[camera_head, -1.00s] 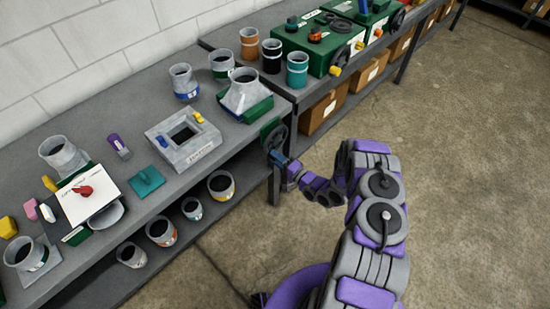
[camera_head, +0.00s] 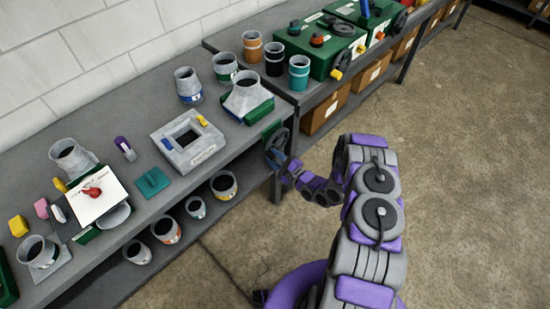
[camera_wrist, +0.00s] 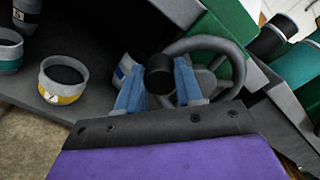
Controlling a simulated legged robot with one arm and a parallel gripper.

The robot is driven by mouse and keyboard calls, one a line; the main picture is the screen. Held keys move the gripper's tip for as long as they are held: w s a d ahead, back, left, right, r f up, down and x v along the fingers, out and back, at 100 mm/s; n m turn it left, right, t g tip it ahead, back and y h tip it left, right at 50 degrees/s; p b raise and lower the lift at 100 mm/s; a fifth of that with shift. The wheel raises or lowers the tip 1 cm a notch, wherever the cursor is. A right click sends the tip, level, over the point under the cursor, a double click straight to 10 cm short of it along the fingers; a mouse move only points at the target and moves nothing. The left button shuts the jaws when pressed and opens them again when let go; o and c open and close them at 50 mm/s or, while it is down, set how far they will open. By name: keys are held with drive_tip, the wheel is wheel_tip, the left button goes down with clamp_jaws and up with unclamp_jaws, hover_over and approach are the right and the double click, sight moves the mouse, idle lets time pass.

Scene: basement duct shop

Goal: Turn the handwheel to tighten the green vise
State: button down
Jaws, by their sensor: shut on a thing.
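The green vise (camera_head: 272,130) is at the front edge of the grey bench, near the bench's right end. Its dark handwheel (camera_head: 279,141) faces out over the floor, and in the wrist view the wheel (camera_wrist: 212,62) shows its rim and spokes. My gripper (camera_head: 280,163) is at the wheel. In the wrist view its two blue fingers (camera_wrist: 160,82) are shut on the wheel's black knob (camera_wrist: 158,74), one finger on each side. The vise's jaws are mostly hidden; part of its green body (camera_wrist: 228,22) shows behind the wheel.
Duct fittings, a square frame (camera_head: 187,150) and a white board (camera_head: 97,198) lie on the bench. Several round collars (camera_head: 166,228) stand on the lower shelf. Green machines (camera_head: 323,50) stand on the bench behind. The concrete floor to the right is clear.

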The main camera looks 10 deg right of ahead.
drive_tip(key=shift+w+d+r+m, duration=0.1)
drive_tip(key=shift+r+m, duration=0.2)
drive_tip(key=shift+m, duration=0.1)
drive_tip(key=c, duration=0.7)
unclamp_jaws()
drive_tip(key=shift+c, duration=0.2)
drive_tip(key=p+v, duration=0.1)
drive_tip(key=v, duration=1.6)
drive_tip(key=shift+d, duration=0.25)
drive_tip(key=shift+f, duration=0.15)
